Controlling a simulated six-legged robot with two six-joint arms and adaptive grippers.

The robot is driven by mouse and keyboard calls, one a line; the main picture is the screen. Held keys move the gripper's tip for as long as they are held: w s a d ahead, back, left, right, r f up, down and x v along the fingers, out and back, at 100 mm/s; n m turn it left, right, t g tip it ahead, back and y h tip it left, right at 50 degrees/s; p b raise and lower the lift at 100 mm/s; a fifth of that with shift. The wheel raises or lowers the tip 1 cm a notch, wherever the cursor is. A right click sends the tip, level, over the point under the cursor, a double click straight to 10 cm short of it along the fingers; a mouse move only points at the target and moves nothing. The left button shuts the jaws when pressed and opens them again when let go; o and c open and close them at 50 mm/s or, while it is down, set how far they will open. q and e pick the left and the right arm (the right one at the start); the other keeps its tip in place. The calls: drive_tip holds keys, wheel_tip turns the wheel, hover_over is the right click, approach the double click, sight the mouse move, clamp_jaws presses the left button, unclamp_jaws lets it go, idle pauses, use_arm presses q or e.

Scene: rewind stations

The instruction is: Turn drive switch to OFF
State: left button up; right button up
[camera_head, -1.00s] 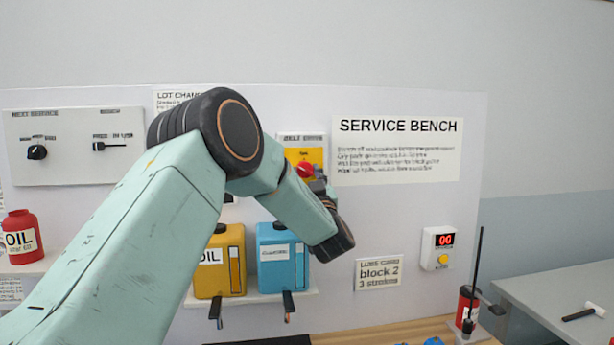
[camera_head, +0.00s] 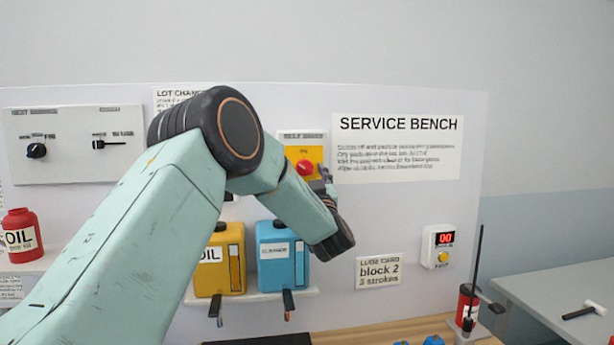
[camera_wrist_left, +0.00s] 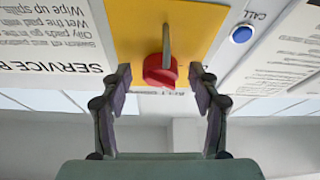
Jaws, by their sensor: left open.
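The drive switch (camera_head: 305,168) is a red knob on a yellow plate (camera_head: 318,156) under a belt drive label on the white wall panel. In the left wrist view the red knob (camera_wrist_left: 158,74) has a grey bar rising from it across the yellow plate. My left gripper (camera_head: 326,176) is just right of the knob in the head view, partly hidden by its own wrist. In the left wrist view my left gripper (camera_wrist_left: 160,80) is open, one finger on each side of the knob, with visible gaps. My right gripper is not in view.
A blue CALL button (camera_wrist_left: 242,34) is beside the yellow plate. Yellow (camera_head: 220,262) and blue (camera_head: 283,258) containers stand on a shelf below my arm. A grey table (camera_head: 570,285) is at far right.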

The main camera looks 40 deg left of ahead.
use_arm(q)
drive_tip(key=shift+s+d, duration=0.1)
drive_tip(key=v, duration=0.7)
drive_tip(key=shift+s+d+f, duration=0.2)
drive_tip(key=shift+d, duration=0.1)
drive_tip(key=shift+r, duration=0.15)
